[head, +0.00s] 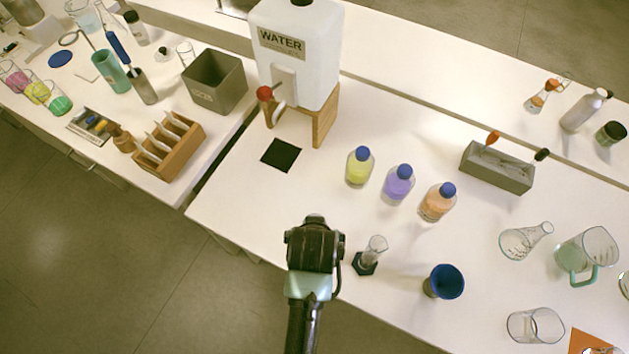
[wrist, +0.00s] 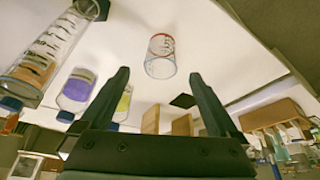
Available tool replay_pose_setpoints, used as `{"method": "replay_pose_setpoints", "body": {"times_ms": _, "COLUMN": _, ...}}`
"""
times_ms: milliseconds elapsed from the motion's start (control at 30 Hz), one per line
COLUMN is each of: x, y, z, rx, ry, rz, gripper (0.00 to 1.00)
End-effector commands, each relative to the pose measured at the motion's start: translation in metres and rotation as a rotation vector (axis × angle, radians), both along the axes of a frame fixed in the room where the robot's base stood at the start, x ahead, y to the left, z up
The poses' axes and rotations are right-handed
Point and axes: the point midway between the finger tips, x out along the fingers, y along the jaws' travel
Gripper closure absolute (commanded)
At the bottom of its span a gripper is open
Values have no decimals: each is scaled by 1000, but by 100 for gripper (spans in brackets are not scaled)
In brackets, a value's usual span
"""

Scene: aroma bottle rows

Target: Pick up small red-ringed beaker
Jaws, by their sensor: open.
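A small clear glass beaker (wrist: 160,57) with red marking around it stands on the white table in the wrist view, where the picture is upside down. It appears just past the fingertips and between them in the picture. My gripper (wrist: 159,73) is open, with nothing between its two dark fingers. In the head view my gripper (head: 314,222) is over the front left part of the table, seen from above. The beaker does not show there; my gripper seems to hide it.
A graduated cylinder (head: 372,252) stands close to the right of my gripper, with a blue cup (head: 444,282) beyond. Yellow (head: 359,168), purple (head: 398,184) and orange (head: 438,203) bottles stand farther back. A water dispenser (head: 297,50) stands behind a black pad (head: 281,155).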

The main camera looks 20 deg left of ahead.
Motion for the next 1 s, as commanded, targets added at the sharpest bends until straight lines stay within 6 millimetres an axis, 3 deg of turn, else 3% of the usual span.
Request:
{"method": "replay_pose_setpoints", "body": {"times_ms": 200, "x": 14, "y": 6, "z": -35, "rx": 0, "ry": 0, "rz": -1, "gripper": 4}}
{"method": "replay_pose_setpoints", "body": {"times_ms": 1000, "x": 39, "y": 20, "z": -94, "rx": 1, "ry": -4, "rz": -1, "gripper": 4}}
